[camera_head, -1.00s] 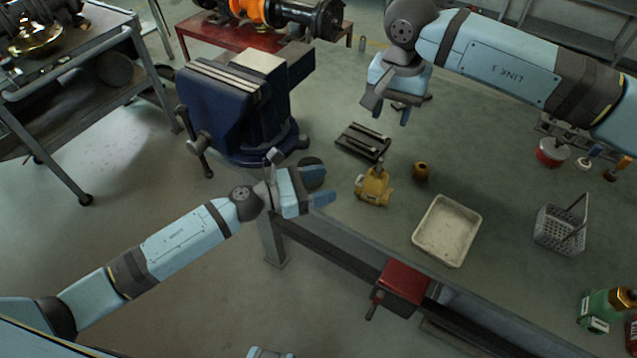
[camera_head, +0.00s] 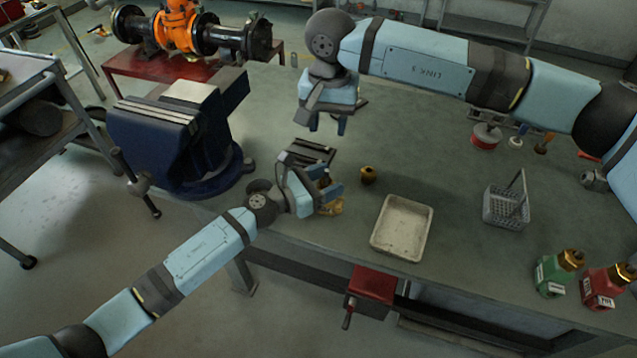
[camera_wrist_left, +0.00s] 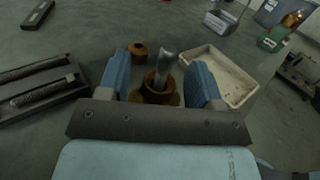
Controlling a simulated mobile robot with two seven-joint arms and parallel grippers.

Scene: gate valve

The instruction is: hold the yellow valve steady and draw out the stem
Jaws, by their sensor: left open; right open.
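The yellow valve (camera_head: 333,208) stands on the green workbench, mostly hidden behind my left gripper in the head view. In the left wrist view, the valve body (camera_wrist_left: 160,96) and its upright grey stem (camera_wrist_left: 165,62) show between the two blue fingers. My left gripper (camera_head: 331,183) is open at the valve, with one finger on each side in the wrist view (camera_wrist_left: 164,82). I cannot tell whether the fingers touch it. My right gripper (camera_head: 328,123) is open and empty, raised above the bench behind the valve.
A dark slotted holder (camera_head: 308,150) lies behind the valve. A small brass part (camera_head: 368,175) and a pale tray (camera_head: 402,228) are to its right. A blue vise (camera_head: 175,140) stands left. A grey basket (camera_head: 507,205) and bottles (camera_head: 552,275) are further right.

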